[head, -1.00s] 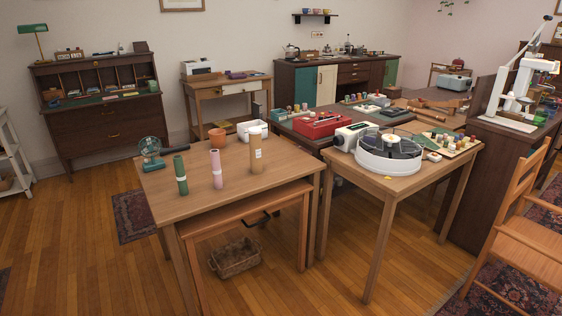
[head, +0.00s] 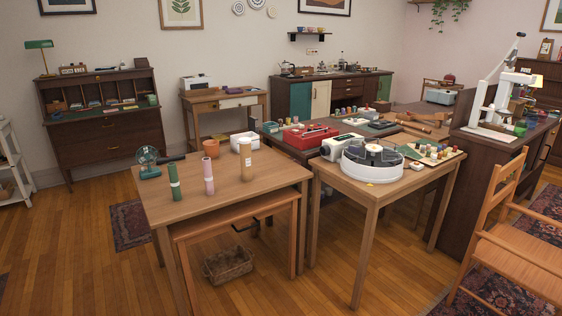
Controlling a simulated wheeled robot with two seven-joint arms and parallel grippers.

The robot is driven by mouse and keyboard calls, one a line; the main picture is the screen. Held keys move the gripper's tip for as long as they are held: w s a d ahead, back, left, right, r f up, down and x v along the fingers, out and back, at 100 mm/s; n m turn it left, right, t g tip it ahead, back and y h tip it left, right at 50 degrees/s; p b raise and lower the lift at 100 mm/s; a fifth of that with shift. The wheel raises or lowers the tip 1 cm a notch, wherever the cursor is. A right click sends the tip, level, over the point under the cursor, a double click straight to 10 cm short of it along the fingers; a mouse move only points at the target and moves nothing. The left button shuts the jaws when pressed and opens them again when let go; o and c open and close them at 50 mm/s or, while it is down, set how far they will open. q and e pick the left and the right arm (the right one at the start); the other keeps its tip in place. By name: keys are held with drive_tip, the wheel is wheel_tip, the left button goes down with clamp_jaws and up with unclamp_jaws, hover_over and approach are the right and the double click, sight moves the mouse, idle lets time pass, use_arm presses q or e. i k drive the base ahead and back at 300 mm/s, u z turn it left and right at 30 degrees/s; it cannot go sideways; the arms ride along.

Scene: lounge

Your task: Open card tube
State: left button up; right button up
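Three upright tubes stand in a row on the near wooden table (head: 225,195). The green tube (head: 174,184) with a pale band is at the left. The pink tube (head: 208,184), also with a pale band, is in the middle. The tan, card-coloured tube (head: 246,163) with a white label is at the right and looks thickest. I cannot tell from here whether any of them has a separate lid. Neither of my grippers is in the head view, and nothing touches the tubes.
A small green fan (head: 148,162), a terracotta pot (head: 211,148) and a white container (head: 244,142) stand behind the tubes. A second table at the right holds a white round machine (head: 372,162). A wicker basket (head: 229,264) lies below. The table front is clear.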

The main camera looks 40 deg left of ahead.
sight(245, 153)
drive_tip(key=i, duration=1.8)
drive_tip(key=u, duration=1.5)
drive_tip(key=i, duration=0.9)
drive_tip(key=u, duration=0.85)
